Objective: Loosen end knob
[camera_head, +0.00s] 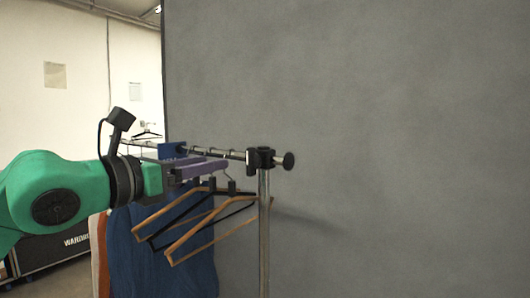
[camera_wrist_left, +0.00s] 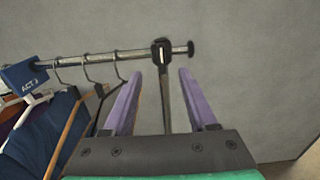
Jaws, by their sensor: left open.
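The end knob (camera_head: 288,160) is a black round cap at the right end of the rail (camera_head: 225,153). It sits just right of the black clamp (camera_head: 261,158) on top of the upright post (camera_head: 264,230). My left gripper (camera_head: 222,166) is open and empty, left of the clamp and knob, with purple fingers pointing towards them. In the left wrist view the knob (camera_wrist_left: 190,48) shows beyond and between the fingertips, nearer the right one. The clamp (camera_wrist_left: 161,50) also shows there between the fingers. My right gripper is not in view.
Several wooden hangers (camera_head: 190,235) hang from the rail below my left gripper, with blue clothing (camera_head: 160,260) behind. A blue label block (camera_wrist_left: 22,76) marked ACT sits on the rail. A grey wall (camera_head: 400,120) stands behind. The room right of the knob is clear.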

